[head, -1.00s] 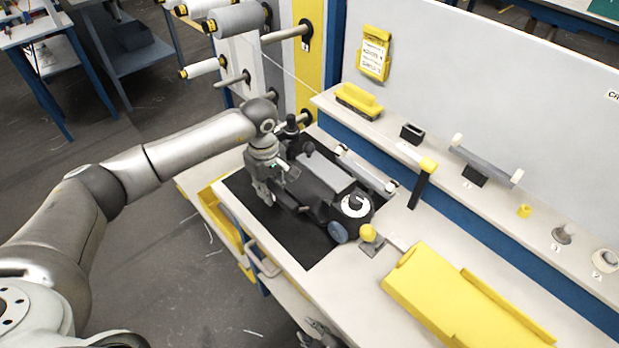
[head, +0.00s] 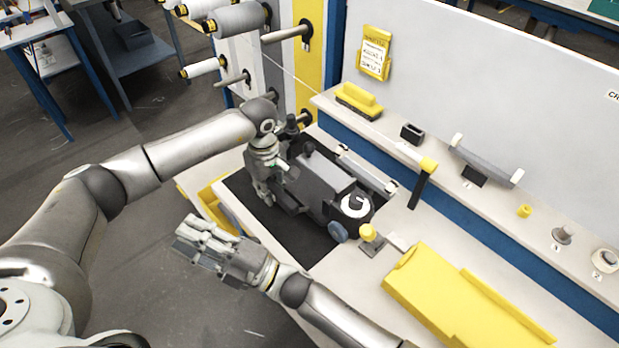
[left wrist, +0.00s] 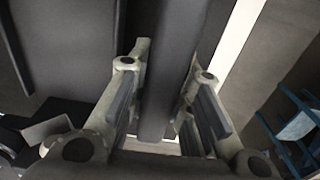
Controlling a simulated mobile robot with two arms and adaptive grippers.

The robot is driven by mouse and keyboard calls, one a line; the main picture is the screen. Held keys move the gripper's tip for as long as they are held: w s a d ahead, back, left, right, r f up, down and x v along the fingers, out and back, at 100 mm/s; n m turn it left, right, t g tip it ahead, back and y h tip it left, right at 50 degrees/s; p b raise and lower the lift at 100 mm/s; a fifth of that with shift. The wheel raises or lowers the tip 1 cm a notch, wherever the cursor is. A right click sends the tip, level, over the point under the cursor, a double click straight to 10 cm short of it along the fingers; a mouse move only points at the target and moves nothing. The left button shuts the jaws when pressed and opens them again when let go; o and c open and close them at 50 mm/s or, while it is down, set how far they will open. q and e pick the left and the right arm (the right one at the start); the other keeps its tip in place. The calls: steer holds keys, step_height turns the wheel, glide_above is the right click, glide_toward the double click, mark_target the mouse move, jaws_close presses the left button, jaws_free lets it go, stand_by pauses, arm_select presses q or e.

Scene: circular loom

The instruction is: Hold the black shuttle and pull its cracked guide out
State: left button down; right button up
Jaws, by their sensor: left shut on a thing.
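The black shuttle (head: 322,183) sits over the dark recess in the bench. My left gripper (head: 264,192) is at the shuttle's left end. In the left wrist view, its fingers (left wrist: 160,125) are on both sides of a dark upright bar (left wrist: 166,70), shut on it. My right gripper (head: 192,236) is empty, its fingers apart, in front of the bench's left edge. A crack or the cracked guide cannot be made out.
A pale roller (head: 367,169) lies behind the shuttle. A yellow-topped post (head: 368,233) and a yellow cover (head: 455,295) are to the right. The back shelf (head: 400,148) holds a yellow block (head: 359,100) and several small parts.

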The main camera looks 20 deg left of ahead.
steer(key=w+d+r+n+g, duration=0.1)
steer(key=d+r+n+g, duration=0.1)
steer(key=r+n+g, duration=0.55)
steer(key=w+d+r+n+g, duration=0.15)
steer(key=r+n+g, duration=0.35)
steer(key=r+n, duration=0.5)
steer(key=m+t+h, duration=0.1)
steer(key=t+h, duration=1.1)
steer(key=h, duration=1.1)
glide_toward(369, 176)
step_height(369, 176, down, 9)
steer(key=shift+s+d, duration=0.1)
